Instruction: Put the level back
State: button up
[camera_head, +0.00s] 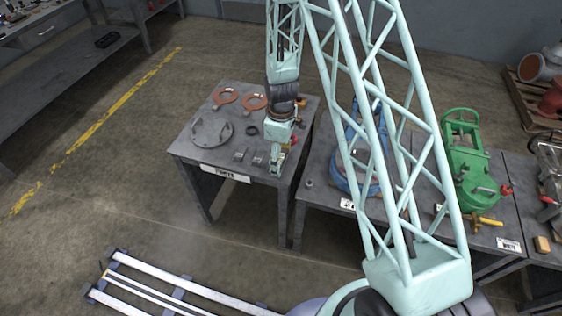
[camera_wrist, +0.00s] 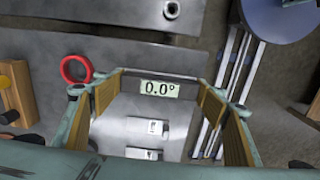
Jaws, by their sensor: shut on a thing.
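The level (camera_wrist: 160,89) shows its pale display reading 0.0° in the wrist view, between the two fingers of my gripper (camera_wrist: 158,100). My gripper is shut on it. In the head view my gripper (camera_head: 276,160) is low over the front right corner of the left grey table (camera_head: 222,160). Its fingers hide most of the level there, and I cannot tell whether the level touches the table top. Two small metal blocks (camera_head: 248,157) stand on the table just left of my gripper; they also show in the wrist view (camera_wrist: 145,140).
A grey flanged disc (camera_head: 212,132) and two copper-coloured rings (camera_head: 240,99) lie farther back on this table. A red ring (camera_wrist: 76,68) is close to one finger.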

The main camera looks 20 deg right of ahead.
aim_at(281, 159)
jog(key=shift+f, duration=0.4)
jog(key=shift+f, duration=0.1)
jog(key=o, duration=1)
jog(key=shift+r+p, duration=0.7)
jog(key=shift+r, duration=5.45)
